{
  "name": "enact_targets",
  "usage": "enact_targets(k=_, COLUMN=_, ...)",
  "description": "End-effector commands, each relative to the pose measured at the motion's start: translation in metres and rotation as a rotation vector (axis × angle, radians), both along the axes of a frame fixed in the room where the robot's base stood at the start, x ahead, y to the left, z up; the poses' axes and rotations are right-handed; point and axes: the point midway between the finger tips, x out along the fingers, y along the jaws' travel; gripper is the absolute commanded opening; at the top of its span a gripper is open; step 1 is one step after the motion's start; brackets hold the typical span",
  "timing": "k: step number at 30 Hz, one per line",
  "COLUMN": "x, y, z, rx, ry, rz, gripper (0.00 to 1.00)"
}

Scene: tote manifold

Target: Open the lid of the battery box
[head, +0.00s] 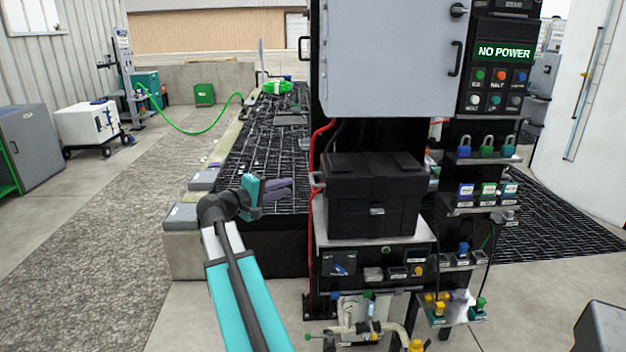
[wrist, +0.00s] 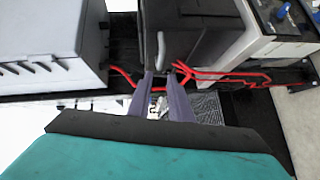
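The black battery box (head: 372,205) stands on a shelf of the dark rack, and its lid (head: 372,164) is closed. A small grey latch (head: 377,211) is on its front. A grey handle (head: 317,181) sticks out from its left side. My gripper (head: 290,190) is left of the box, level with that handle and a little apart from it. In the wrist view, the fingers (wrist: 163,72) are open with a gap between them and nothing held. The handle (wrist: 161,50) lies just beyond the fingertips, in front of the dark box side (wrist: 188,25).
A grey cabinet (head: 390,55) hangs above the box, with limited room over the lid. Red cables (head: 316,150) run down the rack's left post and show near my fingers in the wrist view (wrist: 220,76). A "NO POWER" panel (head: 503,52) is at right.

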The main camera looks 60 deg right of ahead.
Motion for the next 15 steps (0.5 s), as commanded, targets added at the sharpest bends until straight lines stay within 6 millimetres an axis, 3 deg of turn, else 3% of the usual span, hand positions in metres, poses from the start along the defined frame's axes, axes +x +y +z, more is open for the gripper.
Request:
enact_targets(k=8, x=-0.002, y=-0.02, z=-0.003, rx=0.001, ry=0.0, rz=-0.002, gripper=0.18)
enact_targets(k=15, x=-0.007, y=-0.052, z=-0.007, rx=0.001, ry=-0.001, rz=-0.001, gripper=0.18)
